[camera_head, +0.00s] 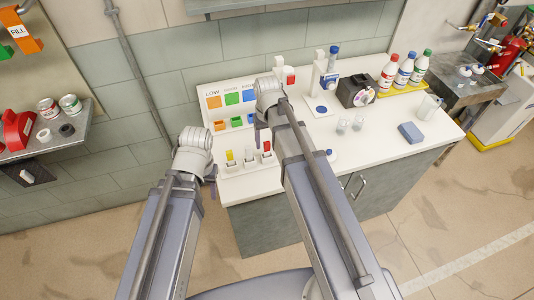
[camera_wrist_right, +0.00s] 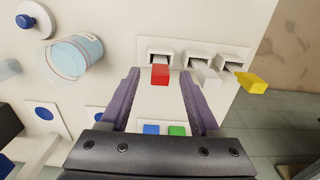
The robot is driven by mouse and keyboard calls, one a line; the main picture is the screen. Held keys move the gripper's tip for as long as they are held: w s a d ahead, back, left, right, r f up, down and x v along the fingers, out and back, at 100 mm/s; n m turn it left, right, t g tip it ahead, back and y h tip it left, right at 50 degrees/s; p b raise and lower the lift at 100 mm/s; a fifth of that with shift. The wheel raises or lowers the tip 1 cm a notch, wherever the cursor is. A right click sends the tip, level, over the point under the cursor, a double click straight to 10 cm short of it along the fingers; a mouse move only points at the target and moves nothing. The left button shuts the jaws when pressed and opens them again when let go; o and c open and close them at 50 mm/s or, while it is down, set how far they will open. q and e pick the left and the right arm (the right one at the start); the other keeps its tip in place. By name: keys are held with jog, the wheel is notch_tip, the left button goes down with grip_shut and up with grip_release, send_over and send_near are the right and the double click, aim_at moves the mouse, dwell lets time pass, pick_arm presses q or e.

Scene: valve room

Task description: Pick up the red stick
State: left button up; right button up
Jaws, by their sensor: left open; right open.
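The red stick (camera_head: 267,147) stands in the right one of three small white holders on the white counter. In the right wrist view the red stick's end (camera_wrist_right: 160,75) shows in its holder (camera_wrist_right: 176,53), between and beyond the spread fingers of my right gripper (camera_wrist_right: 160,84). The fingers are open, with nothing held. In the head view my right gripper (camera_head: 261,128) is beside the holders, partly hidden by its wrist. My left gripper (camera_head: 212,173) is open, left of the holders near the counter's left edge.
A white stick (camera_wrist_right: 208,77) and a yellow stick (camera_wrist_right: 250,83) stand in the neighbouring holders. Behind is a panel with orange, green and blue squares (camera_head: 232,98). Bottles (camera_head: 405,70), a black device (camera_head: 357,88) and a blue block (camera_head: 411,132) stand farther right on the counter (camera_head: 385,155).

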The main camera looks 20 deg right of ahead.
aim_at(267, 152)
notch_tip(267, 152, down, 3)
jog(key=shift+r+b, duration=0.15)
jog(key=shift+b, duration=0.7)
pick_arm(q)
notch_tip(267, 152, down, 2)
jog(key=shift+f, duration=0.25)
pick_arm(e)
jog(key=shift+r, duration=0.1)
jog(key=shift+c, duration=0.3)
grip_shut()
